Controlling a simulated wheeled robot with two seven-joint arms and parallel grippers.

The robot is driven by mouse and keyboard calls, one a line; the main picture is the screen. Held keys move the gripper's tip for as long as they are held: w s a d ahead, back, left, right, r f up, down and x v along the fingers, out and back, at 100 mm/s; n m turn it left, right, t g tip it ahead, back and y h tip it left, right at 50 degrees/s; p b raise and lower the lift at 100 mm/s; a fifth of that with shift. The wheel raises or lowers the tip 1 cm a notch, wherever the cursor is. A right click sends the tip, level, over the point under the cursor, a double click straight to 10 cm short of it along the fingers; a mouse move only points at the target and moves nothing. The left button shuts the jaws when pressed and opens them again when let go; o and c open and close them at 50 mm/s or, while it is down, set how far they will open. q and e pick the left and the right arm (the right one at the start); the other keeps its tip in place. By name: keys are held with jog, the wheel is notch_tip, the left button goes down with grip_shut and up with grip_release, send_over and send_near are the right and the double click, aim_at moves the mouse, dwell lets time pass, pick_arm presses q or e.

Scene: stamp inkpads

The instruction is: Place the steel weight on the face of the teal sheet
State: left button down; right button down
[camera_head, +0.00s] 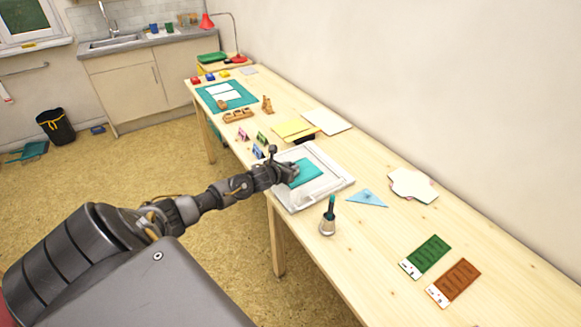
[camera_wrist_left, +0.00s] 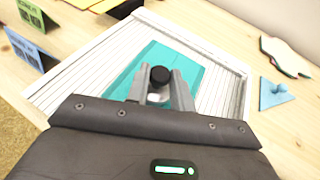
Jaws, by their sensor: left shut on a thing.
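The teal sheet (camera_head: 309,173) lies flat in a pale, ribbed, raised-edge tray (camera_head: 327,190) on the table; it also shows in the left wrist view (camera_wrist_left: 148,58). My left gripper (camera_head: 291,172) is over the sheet, coming in from its left side. My right gripper is not in view.
A blue triangle (camera_head: 367,198) and white irregular sheets (camera_head: 412,184) lie to the right. Small folded cards (camera_head: 258,151) stand behind the tray. Green (camera_head: 428,254) and brown (camera_head: 456,280) pieces lie farther right.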

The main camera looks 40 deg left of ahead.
pick_arm(q)
jog(key=shift+f, duration=0.25)
jog(key=c, duration=1.2)
grip_release()
jog(key=shift+f, duration=0.1)
jog(key=shift+c, duration=0.2)
jog(key=shift+s, duration=0.1)
jog(key=v, duration=1.2)
jog(key=shift+b, duration=0.35)
jog(key=shift+d, duration=0.1)
